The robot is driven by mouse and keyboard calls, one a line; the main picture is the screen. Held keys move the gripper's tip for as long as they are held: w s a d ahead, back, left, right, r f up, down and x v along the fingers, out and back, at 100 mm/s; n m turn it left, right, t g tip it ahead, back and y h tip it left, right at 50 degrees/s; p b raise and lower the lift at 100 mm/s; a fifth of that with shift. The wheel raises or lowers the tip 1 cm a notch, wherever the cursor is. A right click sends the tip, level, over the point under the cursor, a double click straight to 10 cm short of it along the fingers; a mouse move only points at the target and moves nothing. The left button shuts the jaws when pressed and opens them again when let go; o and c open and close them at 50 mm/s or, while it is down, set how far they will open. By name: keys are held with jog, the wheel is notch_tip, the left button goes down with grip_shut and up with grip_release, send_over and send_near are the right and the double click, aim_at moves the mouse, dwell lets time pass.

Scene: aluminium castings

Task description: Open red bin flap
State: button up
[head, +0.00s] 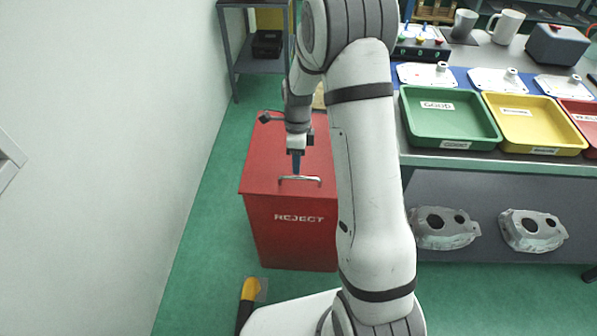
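The red bin (292,232), marked REJECT, stands on the green floor left of the workbench. Its red flap (262,172) on top lies closed. A metal handle (301,180) is fixed near the flap's front edge. My gripper (296,168) points down just above and behind the handle, close to it. Whether the fingers touch the handle cannot be told. The fingers look narrow and dark blue, and their opening does not show. My arm hides the right part of the bin and flap.
The workbench (425,157) at right holds a green tray (450,139), a yellow tray (530,137) and a red tray (590,145). Two castings (443,229) (532,231) lie below. A grey shelf (258,65) stands behind the bin. A white wall is at left.

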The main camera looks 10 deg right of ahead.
jog(key=shift+s+a+f, duration=0.1)
jog(key=shift+s+f, duration=0.1)
jog(key=shift+f, duration=0.75)
jog(key=shift+s+f, duration=0.15)
jog(key=shift+f, duration=0.8)
grip_shut()
